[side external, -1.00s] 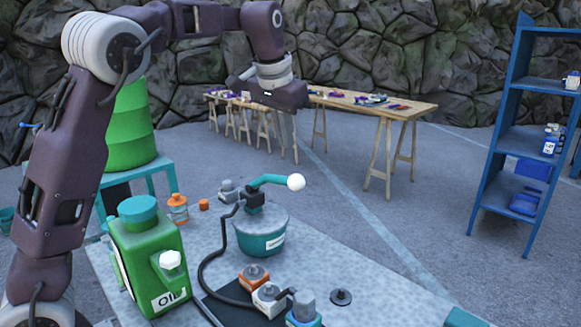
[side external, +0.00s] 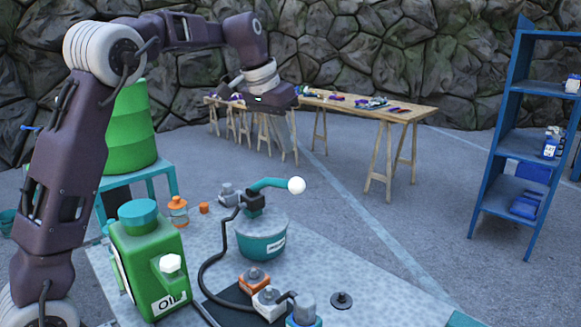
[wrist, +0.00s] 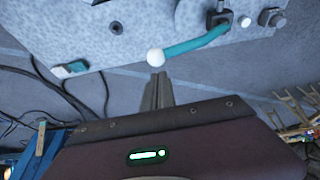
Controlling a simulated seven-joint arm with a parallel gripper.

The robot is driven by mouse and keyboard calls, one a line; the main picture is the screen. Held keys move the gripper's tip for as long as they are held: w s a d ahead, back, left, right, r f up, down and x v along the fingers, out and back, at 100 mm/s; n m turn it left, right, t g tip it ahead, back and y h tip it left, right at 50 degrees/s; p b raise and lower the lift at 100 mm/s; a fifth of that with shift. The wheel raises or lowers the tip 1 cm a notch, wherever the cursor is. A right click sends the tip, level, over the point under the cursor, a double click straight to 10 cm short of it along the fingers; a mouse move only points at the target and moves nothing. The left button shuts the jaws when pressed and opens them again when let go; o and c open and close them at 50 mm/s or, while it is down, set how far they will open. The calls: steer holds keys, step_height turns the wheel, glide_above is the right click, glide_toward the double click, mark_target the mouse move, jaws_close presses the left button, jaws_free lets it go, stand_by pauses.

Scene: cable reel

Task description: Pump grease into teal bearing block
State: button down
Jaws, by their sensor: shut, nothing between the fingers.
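The grease pump is a teal pot (side external: 262,243) with a grey lid and a teal lever (side external: 268,184) ending in a white ball (side external: 297,185). A black hose (side external: 202,270) loops from the pump to the bearing blocks. The teal bearing block (side external: 303,320) is at the bottom edge, partly cut off; the hose end reaches its grey top, but I cannot tell how it is seated. In the wrist view, my gripper (wrist: 158,78) is shut and empty, its fingertips just below the white ball (wrist: 155,57) in the picture. The teal lever (wrist: 198,42) extends right from the ball.
An orange block (side external: 254,281) and a white block (side external: 268,301) stand beside the teal one. A green oil can (side external: 150,265) stands left of the pump. A dark round cap (side external: 341,300) lies on the right. A wooden table (side external: 400,115) and blue shelf (side external: 495,150) stand farther back.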

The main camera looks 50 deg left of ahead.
mark_target(295, 179)
steer(key=x, duration=0.6)
steer(key=shift+s+d+f, duration=0.15)
steer(key=shift+s+f, duration=0.1)
steer(key=shift+f, duration=0.25)
steer(key=shift+d+f, duration=0.3)
steer(key=d+f+y, duration=0.1)
steer(key=f+y, duration=0.2)
steer(key=f, duration=0.4)
steer(key=d+f+m+y, duration=0.1)
steer(key=d+f+y, duration=0.1)
steer(key=f, duration=0.5)
steer(key=shift+d+f+y, duration=0.15)
steer(key=shift+d+y, duration=0.2)
steer(key=shift+y, duration=0.55)
steer(key=shift+s+a+f, duration=0.1)
steer(key=shift+s, duration=0.05)
